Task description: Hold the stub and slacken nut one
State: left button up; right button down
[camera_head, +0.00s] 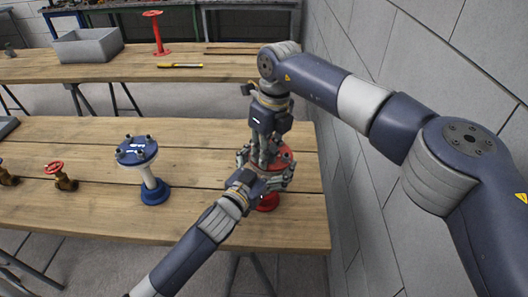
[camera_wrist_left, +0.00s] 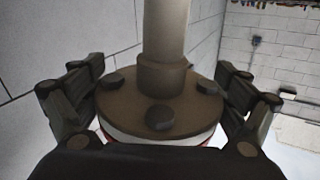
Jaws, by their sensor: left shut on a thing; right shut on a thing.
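The stub has a red flange (camera_head: 284,157) and a red foot (camera_head: 267,203) on the near bench, partly hidden by both my grippers. My left gripper (camera_head: 258,180) comes in from the lower left and is shut on the stub at flange height. In the left wrist view its fingers (camera_wrist_left: 160,105) sit on both sides of a round brownish flange (camera_wrist_left: 188,98) with several dark bolt heads and a grey pipe (camera_wrist_left: 165,35). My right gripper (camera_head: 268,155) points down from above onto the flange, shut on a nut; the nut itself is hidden.
A blue-flanged stub (camera_head: 137,151) stands left of the red one on the wooden bench (camera_head: 220,222). A red-wheeled valve (camera_head: 60,175) is farther left. The back bench (camera_head: 130,68) holds a grey bin (camera_head: 88,45) and a red stand (camera_head: 157,35). A block wall (camera_head: 350,215) is close on the right.

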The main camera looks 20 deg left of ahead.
jog(key=c, duration=1.5)
grip_release()
jog(key=shift+c, duration=0.2)
notch_tip(320, 180, up, 12)
jog(key=d, duration=0.1)
jog(key=shift+d, duration=0.3)
pick_arm(q)
jog(key=o, duration=1.5)
